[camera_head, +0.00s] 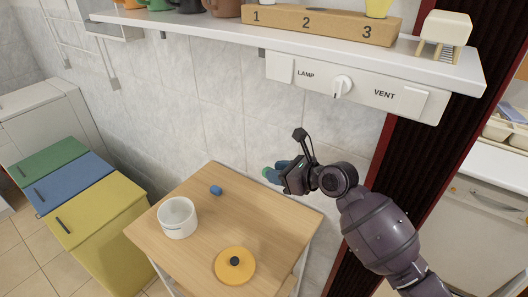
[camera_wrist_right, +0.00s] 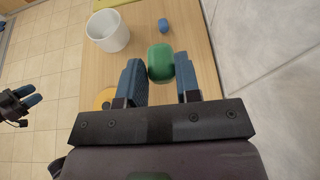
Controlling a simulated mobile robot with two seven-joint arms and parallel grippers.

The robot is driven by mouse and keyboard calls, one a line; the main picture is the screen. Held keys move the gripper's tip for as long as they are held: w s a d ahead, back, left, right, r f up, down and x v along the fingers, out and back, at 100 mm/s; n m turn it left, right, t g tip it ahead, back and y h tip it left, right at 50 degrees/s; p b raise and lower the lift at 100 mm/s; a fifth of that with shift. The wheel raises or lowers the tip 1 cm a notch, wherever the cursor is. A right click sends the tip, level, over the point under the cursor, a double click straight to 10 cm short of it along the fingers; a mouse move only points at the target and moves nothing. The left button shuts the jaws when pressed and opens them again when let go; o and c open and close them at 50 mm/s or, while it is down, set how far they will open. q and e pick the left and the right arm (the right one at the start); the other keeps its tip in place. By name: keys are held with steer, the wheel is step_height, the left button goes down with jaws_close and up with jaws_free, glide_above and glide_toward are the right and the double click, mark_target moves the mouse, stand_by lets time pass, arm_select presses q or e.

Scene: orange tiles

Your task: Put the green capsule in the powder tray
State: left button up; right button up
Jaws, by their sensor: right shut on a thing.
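The green capsule (camera_wrist_right: 160,62) sits between the blue fingers of my right gripper (camera_wrist_right: 161,80) in the wrist view. In the head view my right gripper (camera_head: 280,174) is held above the wooden table, shut on the capsule, and only a little green (camera_head: 267,172) shows at its tips. My left gripper (camera_wrist_right: 27,97) shows small at the left of the wrist view, away from the table; its opening is unclear. It is not in the head view. I cannot pick out a powder tray in either view.
The wooden table (camera_head: 194,248) holds a white pot (camera_head: 178,229), a blue capsule (camera_head: 216,190) and a yellow lid (camera_head: 235,266). Coloured bins (camera_head: 98,222) stand left. A shelf (camera_head: 225,34) and a LAMP/VENT panel (camera_head: 360,87) overhang above. A white appliance (camera_head: 485,232) is at right.

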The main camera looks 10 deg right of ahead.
steer(key=s+d+r+b, duration=0.1)
steer(key=s+d+r, duration=0.1)
steer(key=s+r, duration=0.2)
steer(key=shift+s+r+m+t, duration=0.2)
steer(key=shift+r+m+t, duration=0.1)
steer(key=shift+r, duration=0.1)
steer(key=s+d+f+m+t+h+b, duration=0.1)
steer(key=s+d+m+h, duration=0.1)
steer(key=s+d, duration=0.2)
steer(key=shift+s+d+f+h+b, duration=0.2)
steer(key=shift+s+f+h+b, duration=0.15)
steer(key=shift+s, duration=0.25)
arm_select(q)
steer(key=shift+w+d+f, duration=0.15)
steer(key=shift+w+f, duration=0.4)
arm_select(e)
steer(key=shift+s+d+f+t, duration=0.1)
steer(key=shift+s+f+t, duration=0.15)
steer(key=shift+f, duration=0.2)
